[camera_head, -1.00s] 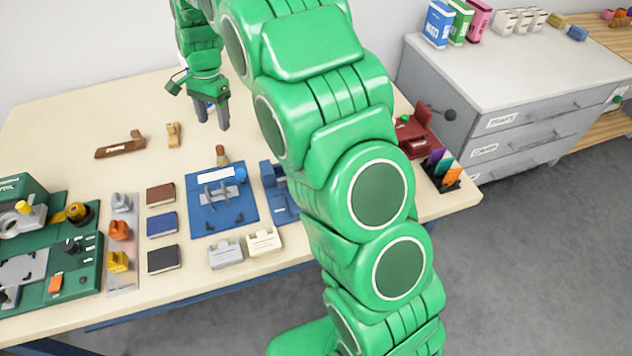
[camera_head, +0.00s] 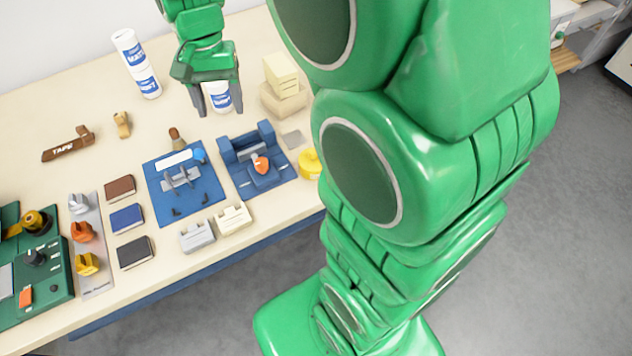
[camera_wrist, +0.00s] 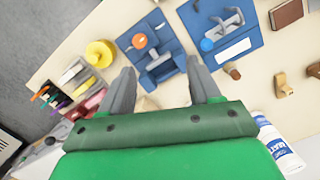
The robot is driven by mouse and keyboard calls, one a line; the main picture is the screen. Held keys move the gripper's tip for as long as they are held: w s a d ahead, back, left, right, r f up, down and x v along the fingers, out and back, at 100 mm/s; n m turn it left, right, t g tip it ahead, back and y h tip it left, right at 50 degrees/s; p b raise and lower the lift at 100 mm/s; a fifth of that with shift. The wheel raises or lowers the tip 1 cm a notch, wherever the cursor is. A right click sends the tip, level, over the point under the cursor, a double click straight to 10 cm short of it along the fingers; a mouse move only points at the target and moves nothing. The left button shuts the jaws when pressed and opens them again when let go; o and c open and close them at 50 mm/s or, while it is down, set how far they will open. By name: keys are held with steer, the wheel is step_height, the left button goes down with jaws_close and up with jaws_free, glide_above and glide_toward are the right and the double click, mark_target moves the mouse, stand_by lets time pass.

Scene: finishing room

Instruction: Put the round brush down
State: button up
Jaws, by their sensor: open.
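A small brown-handled piece that looks like the round brush (camera_head: 177,139) is on the table at the back edge of the blue mat (camera_head: 160,204). It also shows in the wrist view (camera_wrist: 232,71), to the right of my fingers. My gripper (camera_head: 218,108) is open, its two fingers apart, raised over the back of the table to the right of the brush. In the wrist view my gripper (camera_wrist: 160,80) has nothing between its fingertips. The brush is clear of both fingers.
A blue fixture (camera_head: 237,154) with an orange piece stands right of the mat. Cream blocks (camera_head: 283,82), a yellow round container (camera_head: 310,163) and white labelled cans (camera_head: 147,82) stand nearby. A brown TAPE piece (camera_head: 68,145) lies left. Bare tabletop shows behind the mat.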

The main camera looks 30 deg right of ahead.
steer(key=s+d+n, duration=0.2)
steer(key=s+d, duration=0.1)
steer(key=s, duration=0.9)
steer(key=s+d+n, duration=0.2)
steer(key=s+d, duration=0.2)
steer(key=s, duration=0.8)
steer(key=shift+s+n+h, duration=0.3)
steer(key=shift+s+n, duration=0.1)
steer(key=shift+f, duration=0.1)
